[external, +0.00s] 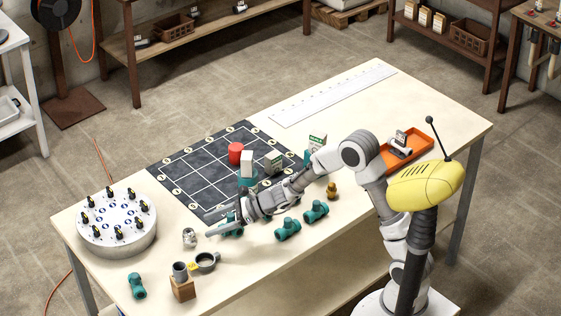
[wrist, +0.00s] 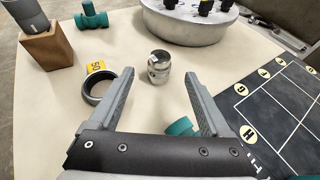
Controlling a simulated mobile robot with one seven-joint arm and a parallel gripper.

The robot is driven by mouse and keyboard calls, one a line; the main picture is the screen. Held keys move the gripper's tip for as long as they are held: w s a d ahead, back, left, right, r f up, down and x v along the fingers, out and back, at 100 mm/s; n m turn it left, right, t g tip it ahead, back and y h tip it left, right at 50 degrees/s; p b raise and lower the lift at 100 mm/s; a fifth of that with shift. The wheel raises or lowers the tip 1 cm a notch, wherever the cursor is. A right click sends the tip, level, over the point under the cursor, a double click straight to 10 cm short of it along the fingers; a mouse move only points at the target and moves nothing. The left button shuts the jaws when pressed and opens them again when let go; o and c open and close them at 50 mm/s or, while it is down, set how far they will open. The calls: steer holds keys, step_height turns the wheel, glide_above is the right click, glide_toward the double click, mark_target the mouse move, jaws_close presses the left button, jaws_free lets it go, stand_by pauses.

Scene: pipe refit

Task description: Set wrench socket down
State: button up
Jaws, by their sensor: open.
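A short shiny metal cylinder (wrist: 159,67), which looks like the wrench socket, stands upright on the table; in the external view the cylinder (external: 189,237) is left of the gripper's tips. My gripper (wrist: 138,80) is open and empty, its two fingers wide apart. In the external view my gripper (external: 212,232) reaches low over the table, pointing left. A grey ring (wrist: 108,96) with a yellow tag (wrist: 98,67) marked 50 lies near the left finger.
A wooden block (wrist: 47,47) with a grey tube stands left. A round metal fixture (external: 116,226) with black-topped posts is behind the cylinder. Teal fittings (external: 288,229) lie near my arm. A dark grid mat (external: 185,165) holds several items. Bare tabletop surrounds the cylinder.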

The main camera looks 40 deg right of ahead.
steer(key=shift+v, duration=1.85)
steer(key=s+d+r+n+g+h, duration=0.1)
steer(key=s+d+r+n+g, duration=0.15)
steer(key=s+r+n, duration=0.4)
steer(key=s+d+r+n+g+h, duration=0.1)
steer(key=s+d+r+n, duration=0.2)
steer(key=s+n, duration=0.6)
steer(key=s+d+r+n+t+h, duration=0.1)
steer(key=s+d+n+h, duration=0.8)
steer(key=s+d, duration=0.5)
steer(key=d, duration=0.4)
steer(key=shift+s+t, duration=0.3)
steer(key=shift+t, duration=0.05)
steer(key=shift+d+r, duration=0.1)
steer(key=shift+r, duration=0.1)
step_height(320, 180, up, 17)
steer(key=p, duration=1.7)
steer(key=shift+f, duration=0.2)
